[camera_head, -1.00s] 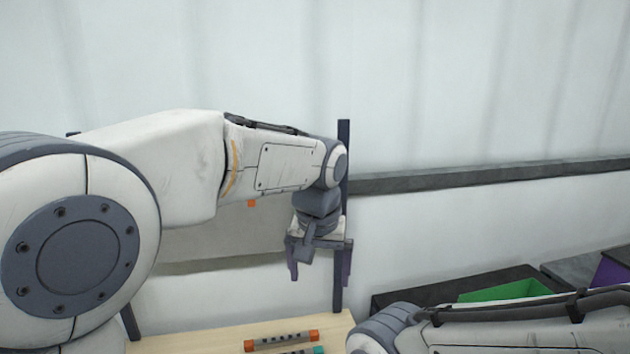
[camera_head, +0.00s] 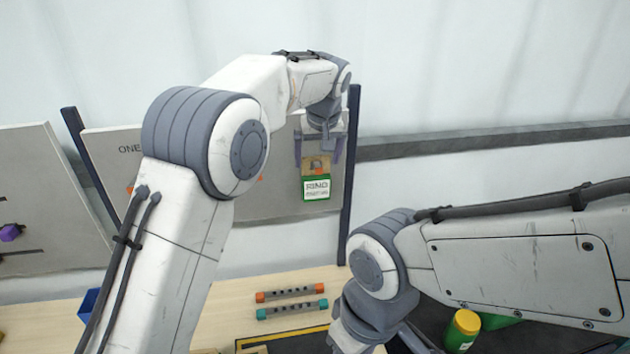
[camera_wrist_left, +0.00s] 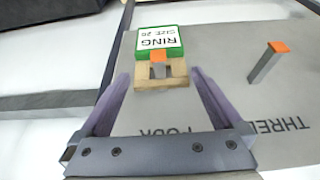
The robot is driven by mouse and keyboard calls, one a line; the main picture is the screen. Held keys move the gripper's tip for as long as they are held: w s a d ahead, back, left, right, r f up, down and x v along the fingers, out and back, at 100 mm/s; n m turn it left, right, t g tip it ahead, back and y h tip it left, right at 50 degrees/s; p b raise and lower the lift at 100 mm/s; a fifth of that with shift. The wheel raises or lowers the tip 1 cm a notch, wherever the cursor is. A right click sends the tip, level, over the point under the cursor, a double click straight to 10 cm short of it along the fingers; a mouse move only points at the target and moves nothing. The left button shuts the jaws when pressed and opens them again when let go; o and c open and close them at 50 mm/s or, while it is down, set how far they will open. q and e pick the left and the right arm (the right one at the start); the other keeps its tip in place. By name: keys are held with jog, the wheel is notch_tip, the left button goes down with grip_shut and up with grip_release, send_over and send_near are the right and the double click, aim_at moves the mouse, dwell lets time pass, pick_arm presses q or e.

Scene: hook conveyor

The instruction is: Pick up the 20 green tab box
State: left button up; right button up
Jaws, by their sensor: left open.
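The green tab box (camera_head: 316,185) hangs on the grey board, with a green lower part, a white label and a tan top tab on an orange-tipped hook. In the left wrist view the box (camera_wrist_left: 161,42) reads "RING SIZE 20" upside down. My left gripper (camera_head: 322,155) is open in front of the board at the box's top. In the left wrist view its two purple fingers (camera_wrist_left: 160,88) stand on either side of the tan tab, apart from it. My right arm crosses the lower right; its gripper's fingers are not visible.
An empty orange-tipped hook (camera_wrist_left: 268,61) sticks out beside the box. Dark posts (camera_head: 350,175) flank the board (camera_head: 260,195). Orange and teal bars (camera_head: 291,308) lie on the wooden table (camera_head: 225,320). A yellow-lidded green bottle (camera_head: 462,330) stands at lower right.

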aim_at(317, 162)
pick_arm(q)
jog(key=p+x, duration=0.2)
jog(key=x, duration=0.1)
jog(key=shift+w+f, duration=0.15)
jog(key=shift+w+a+f, duration=0.1)
jog(key=shift+w+f, duration=0.05)
jog(key=shift+f, duration=0.35)
jog(key=c, duration=1)
jog(key=shift+c, duration=0.4)
jog(key=shift+r, duration=0.15)
